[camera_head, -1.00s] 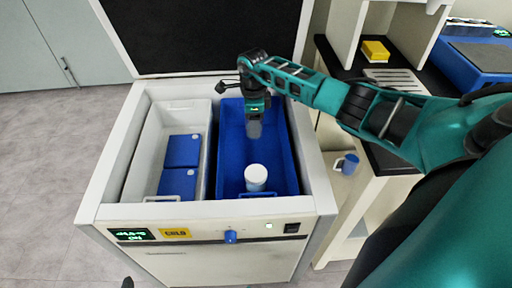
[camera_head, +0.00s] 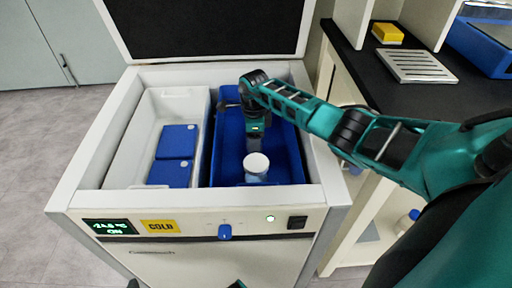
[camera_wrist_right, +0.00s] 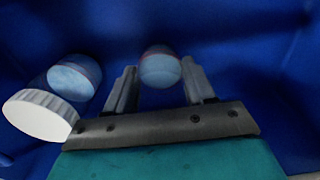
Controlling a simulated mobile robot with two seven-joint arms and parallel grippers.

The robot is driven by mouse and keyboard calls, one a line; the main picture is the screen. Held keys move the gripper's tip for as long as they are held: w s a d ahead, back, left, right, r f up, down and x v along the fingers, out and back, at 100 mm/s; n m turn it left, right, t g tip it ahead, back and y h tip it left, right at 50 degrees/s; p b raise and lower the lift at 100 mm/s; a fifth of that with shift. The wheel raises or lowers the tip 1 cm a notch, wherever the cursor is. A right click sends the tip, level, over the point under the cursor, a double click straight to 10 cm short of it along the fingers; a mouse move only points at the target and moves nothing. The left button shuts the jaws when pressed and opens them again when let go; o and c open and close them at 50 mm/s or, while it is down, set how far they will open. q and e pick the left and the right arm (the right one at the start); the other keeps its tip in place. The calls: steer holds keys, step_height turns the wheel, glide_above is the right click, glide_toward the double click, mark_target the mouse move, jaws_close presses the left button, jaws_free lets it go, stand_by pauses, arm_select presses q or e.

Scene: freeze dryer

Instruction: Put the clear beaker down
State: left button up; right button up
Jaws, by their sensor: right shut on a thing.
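My right gripper (camera_head: 256,128) reaches down into the blue bin (camera_head: 292,150) of the freezer-like machine. It is shut on the clear beaker (camera_head: 254,145), which hangs below the fingers. In the right wrist view the beaker (camera_wrist_right: 160,68) shows between the two fingers (camera_wrist_right: 160,92) as a rounded, see-through end. I cannot tell whether the beaker touches the bin floor.
A white-lidded jar (camera_head: 256,165) stands in the same bin, in front of the beaker; its lid (camera_wrist_right: 40,115) shows at left in the wrist view. The white bin (camera_head: 128,160) at left holds blue boxes (camera_head: 176,141). Raised white walls surround both bins.

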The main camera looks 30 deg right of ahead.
steer(key=shift+f, duration=0.8)
arm_select(q)
steer(key=shift+w+d+r, duration=0.15)
steer(key=shift+w+d, duration=0.2)
steer(key=shift+d, duration=0.05)
arm_select(e)
steer(key=shift+r, duration=0.1)
steer(key=o, duration=1.1)
arm_select(q)
steer(key=shift+a, duration=0.1)
